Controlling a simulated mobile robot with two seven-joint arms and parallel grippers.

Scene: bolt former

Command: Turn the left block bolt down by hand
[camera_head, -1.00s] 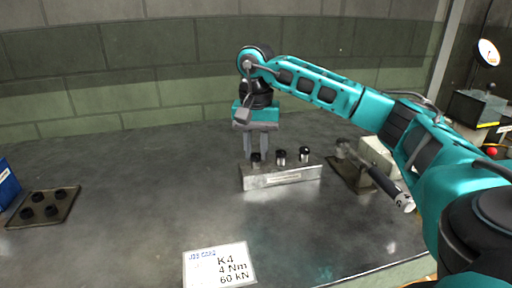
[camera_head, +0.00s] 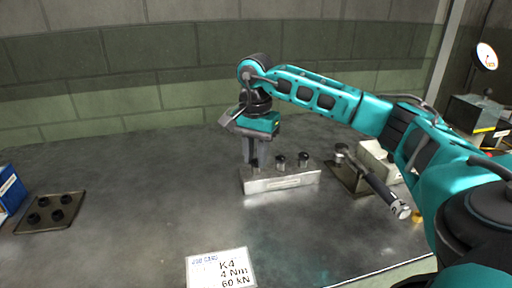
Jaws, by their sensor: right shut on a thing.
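A silver metal block (camera_head: 281,181) stands on the grey bench with three black-headed bolts in a row. The middle bolt (camera_head: 281,162) and the right bolt (camera_head: 303,159) stand free. The left block bolt (camera_head: 255,165) is mostly hidden by the fingers of my right gripper (camera_head: 251,160). The right gripper points down over the left end of the block, and its fingers are shut on the left bolt. The gripper's body is turned at an angle to the block. My left gripper is not in view.
A torque wrench (camera_head: 375,183) lies on a dark mat at the right, beside a pale box (camera_head: 377,157). A dark tray (camera_head: 50,212) with several black caps sits at the left near a blue box (camera_head: 9,193). A card (camera_head: 221,269) reading K4, 4 Nm, 60 kN lies in front.

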